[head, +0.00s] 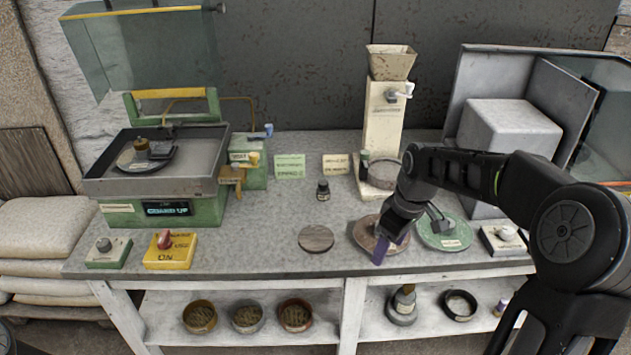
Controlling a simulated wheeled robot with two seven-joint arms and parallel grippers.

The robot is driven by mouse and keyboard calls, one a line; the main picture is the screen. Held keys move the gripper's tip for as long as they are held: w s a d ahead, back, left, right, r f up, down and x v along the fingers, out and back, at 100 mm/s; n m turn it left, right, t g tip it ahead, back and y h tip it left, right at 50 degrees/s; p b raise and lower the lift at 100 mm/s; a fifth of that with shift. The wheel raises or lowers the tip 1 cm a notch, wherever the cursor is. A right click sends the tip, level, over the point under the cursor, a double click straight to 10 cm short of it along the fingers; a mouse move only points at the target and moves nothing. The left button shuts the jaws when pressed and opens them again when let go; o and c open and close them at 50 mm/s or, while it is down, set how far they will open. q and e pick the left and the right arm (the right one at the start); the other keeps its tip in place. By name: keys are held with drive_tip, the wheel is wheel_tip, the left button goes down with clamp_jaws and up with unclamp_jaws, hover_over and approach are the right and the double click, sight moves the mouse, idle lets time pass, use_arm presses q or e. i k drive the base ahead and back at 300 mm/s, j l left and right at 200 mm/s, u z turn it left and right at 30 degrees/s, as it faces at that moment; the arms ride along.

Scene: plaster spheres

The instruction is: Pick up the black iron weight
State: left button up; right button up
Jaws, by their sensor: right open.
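My right gripper (410,236) reaches in from the right, low over the bench, above the brown disc and the green disc. It is open, with one finger ending in a purple tip, and I see nothing held. It is apart from the dark object, to its right and nearer the front. My left gripper is not in view.
A brown disc (364,234) and a green disc (456,236) lie under my right gripper. A wooden disc (316,239) lies further left. The white dispenser (380,125) stands behind. A green machine (150,187) fills the left. The shelf below holds several bowls.

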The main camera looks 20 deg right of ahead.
sight(322, 191)
drive_tip(key=i, duration=1.15)
